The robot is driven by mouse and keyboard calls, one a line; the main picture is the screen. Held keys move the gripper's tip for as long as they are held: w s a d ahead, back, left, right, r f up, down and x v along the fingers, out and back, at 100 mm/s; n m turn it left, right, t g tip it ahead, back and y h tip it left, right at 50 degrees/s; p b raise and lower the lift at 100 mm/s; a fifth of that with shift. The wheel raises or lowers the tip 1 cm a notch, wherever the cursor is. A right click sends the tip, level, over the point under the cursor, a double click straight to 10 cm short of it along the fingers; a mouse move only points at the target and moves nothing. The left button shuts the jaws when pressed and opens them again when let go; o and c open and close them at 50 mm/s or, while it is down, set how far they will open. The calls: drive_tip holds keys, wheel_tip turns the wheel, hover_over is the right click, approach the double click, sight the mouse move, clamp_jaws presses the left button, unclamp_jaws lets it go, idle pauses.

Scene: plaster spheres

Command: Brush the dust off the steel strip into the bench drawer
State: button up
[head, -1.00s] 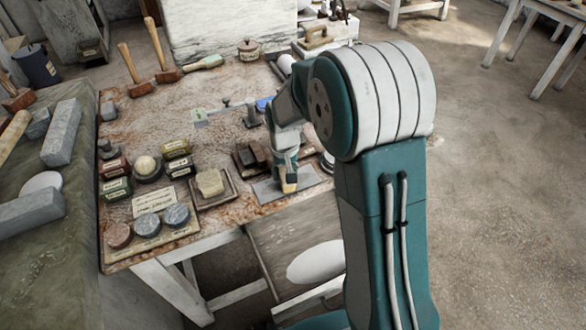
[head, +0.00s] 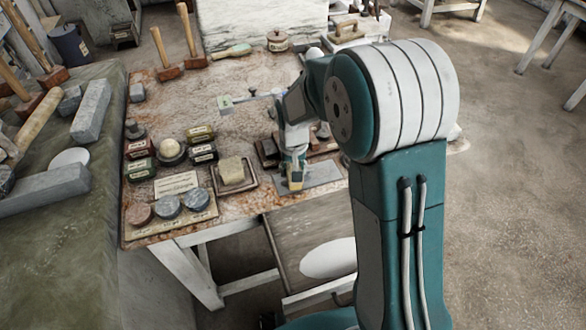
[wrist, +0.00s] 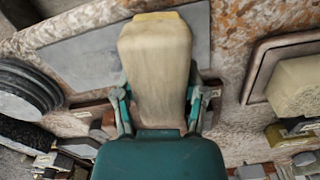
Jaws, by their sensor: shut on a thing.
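My gripper (head: 295,158) is shut on a brush (head: 295,184) with a pale block-like body, seen from above between the fingers in the wrist view (wrist: 155,70). The brush is over the left part of the steel strip (head: 323,176), a flat grey plate near the bench's front edge; it fills the upper left of the wrist view (wrist: 75,55). Whether the bristles touch the strip is hidden, and I cannot make out dust. The bench drawer (head: 290,222) is pulled open below the front edge, with a white oval thing (head: 330,258) in it.
A tray with a pale block (head: 232,170) stands left of the strip. Dark blocks (head: 268,150) lie just behind it. Several small tins and round stones (head: 168,203) crowd the bench's left. Mallets (head: 165,65) stand at the back left. The middle back is fairly clear.

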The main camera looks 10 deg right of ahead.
drive_tip(key=shift+f, duration=0.55)
drive_tip(key=shift+w+r, duration=0.1)
drive_tip(key=shift+w, duration=1)
drive_tip(key=shift+s, duration=2.2)
